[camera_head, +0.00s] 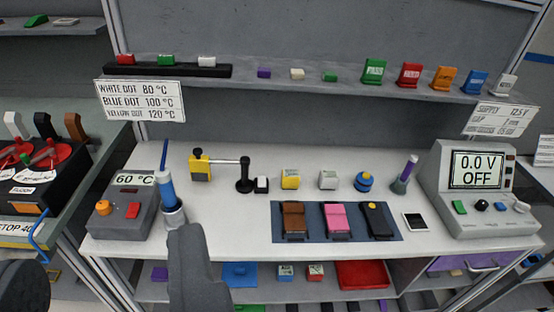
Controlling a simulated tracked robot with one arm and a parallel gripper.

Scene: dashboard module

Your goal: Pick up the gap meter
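No label I can read names the gap meter, so I cannot tell for sure which thing it is. A small yellow-and-black device (200,168) stands at the back left of the white bench, beside a rod on a black post (244,175). A black handheld item with a yellow spot (377,220) lies at the right of the blue mat (282,238). A grey part (198,270), seemingly of my arm or gripper, rises at the bottom left of centre, in front of the bench edge. No fingertips show clearly, and nothing is seen held.
A soldering station (126,208) reading 60 °C with a blue-handled iron (166,190) stands left. A power supply (478,190) reading 0.0 V OFF stands right. Brown (293,218) and pink (337,218) items lie on the mat. A shelf (300,88) runs behind.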

